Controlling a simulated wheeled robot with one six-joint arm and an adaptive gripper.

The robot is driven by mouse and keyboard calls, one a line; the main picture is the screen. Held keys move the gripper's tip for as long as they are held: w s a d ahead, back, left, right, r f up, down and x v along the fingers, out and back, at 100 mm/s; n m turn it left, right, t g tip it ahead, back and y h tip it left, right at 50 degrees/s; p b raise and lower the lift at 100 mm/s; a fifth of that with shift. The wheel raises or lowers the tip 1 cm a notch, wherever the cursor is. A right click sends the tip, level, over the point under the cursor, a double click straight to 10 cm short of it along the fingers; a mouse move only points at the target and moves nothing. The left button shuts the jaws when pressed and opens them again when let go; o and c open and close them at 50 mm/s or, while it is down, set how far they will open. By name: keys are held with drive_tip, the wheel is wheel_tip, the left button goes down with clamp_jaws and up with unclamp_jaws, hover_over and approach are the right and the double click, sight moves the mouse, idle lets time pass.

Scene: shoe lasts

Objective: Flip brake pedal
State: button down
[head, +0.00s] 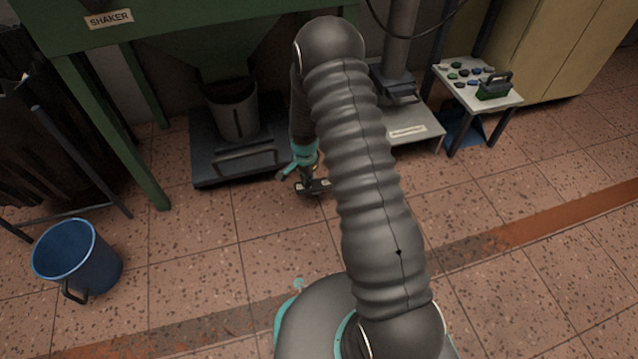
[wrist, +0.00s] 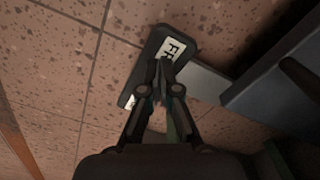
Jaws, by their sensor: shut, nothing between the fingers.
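The brake pedal (wrist: 182,33) is a dark rounded plate in the wrist view, with a white label near its upper end that reads "FR" before my fingers cover the rest. A second pale label shows in part at its lower end. A grey bar (wrist: 205,84) runs from the pedal's side toward a dark platform. In the head view the pedal (head: 322,186) is small, low over the floor. My gripper (wrist: 160,72) is shut and empty, its tips over the middle of the pedal; I cannot tell if they touch. It also shows in the head view (head: 311,184).
A grey bucket (head: 233,112) stands on a dark wheeled platform (head: 205,165) under the green shaker frame (head: 110,140). A blue bucket (head: 90,262) is at left. A small table (head: 508,100) with pieces stands at right. The floor in front is open.

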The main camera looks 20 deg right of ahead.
drive_tip(key=shift+f, duration=0.3)
idle(0.5)
drive_tip(key=shift+r+p, duration=1.85)
drive_tip(key=shift+r, duration=1.7)
